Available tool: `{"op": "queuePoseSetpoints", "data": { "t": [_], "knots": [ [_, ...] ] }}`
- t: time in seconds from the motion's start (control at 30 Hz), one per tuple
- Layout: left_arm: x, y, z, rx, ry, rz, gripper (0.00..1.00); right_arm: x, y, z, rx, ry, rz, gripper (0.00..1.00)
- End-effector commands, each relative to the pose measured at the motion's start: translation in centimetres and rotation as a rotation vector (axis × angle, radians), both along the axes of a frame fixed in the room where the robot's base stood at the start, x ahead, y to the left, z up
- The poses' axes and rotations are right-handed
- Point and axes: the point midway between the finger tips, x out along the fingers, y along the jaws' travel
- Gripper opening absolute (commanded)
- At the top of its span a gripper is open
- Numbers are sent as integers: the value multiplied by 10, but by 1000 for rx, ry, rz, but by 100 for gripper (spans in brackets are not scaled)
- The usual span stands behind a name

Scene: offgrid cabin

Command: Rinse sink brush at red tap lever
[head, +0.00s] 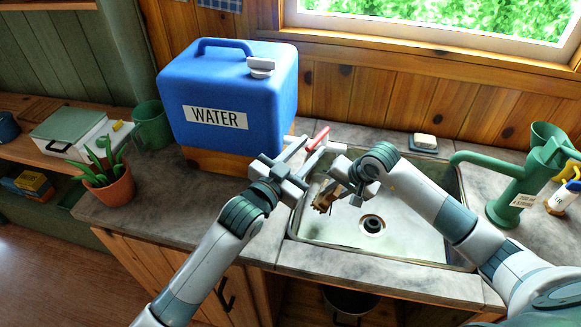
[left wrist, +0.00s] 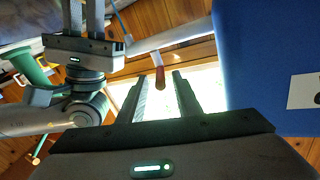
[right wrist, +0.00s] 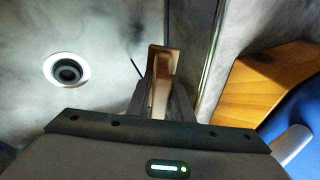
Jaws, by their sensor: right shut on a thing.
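The red tap lever (head: 319,138) stands at the right side of the blue water container (head: 222,97), above the sink. My left gripper (head: 306,152) is open, its fingers pointing at the lever. In the left wrist view the lever's red end (left wrist: 160,78) shows between the two fingertips; I cannot tell whether they touch it. My right gripper (head: 332,187) is shut on the sink brush (head: 323,200), low over the left part of the metal sink (head: 410,238). In the right wrist view the brush's wooden handle (right wrist: 161,85) is between the fingers. The bristles are hard to make out.
The container sits on a wooden stand (head: 222,163). A green hand pump (head: 508,197) stands right of the sink, and a soap dish (head: 424,142) behind it. A potted plant (head: 110,190) and green mug (head: 151,125) are at left. My two grippers are close together.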

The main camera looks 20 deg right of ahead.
Motion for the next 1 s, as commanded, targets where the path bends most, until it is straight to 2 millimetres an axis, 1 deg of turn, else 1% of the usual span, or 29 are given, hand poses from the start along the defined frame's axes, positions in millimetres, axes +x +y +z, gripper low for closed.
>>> {"op": "queuePoseSetpoints", "data": {
  "t": [0.03, 0.2, 0.3, 0.43, 0.6, 1.0],
  "knots": [
    [-6, 8, -1, 2, 1, 0, 31, 0, 0, 0, 1, -1, 0, 0],
    [-25, 33, -1, 2, 1, 0, 31, 0, 0, 0, 1, -1, 0, 0],
    [-34, 45, -1, 2, 1, 0, 31, 0, 0, 0, 0, 0, 0, 0],
    [-43, 57, 0, 1, 1, 0, 31, 0, 0, 0, 0, 0, 0, 0],
    [-48, 63, 0, -1, 1, 0, 31, 0, 0, 0, 1, -1, 0, 0],
    [-48, 63, 0, 1, 1, -1, 31, 0, 0, 0, 1, -1, 0, 0]
  ]
}}
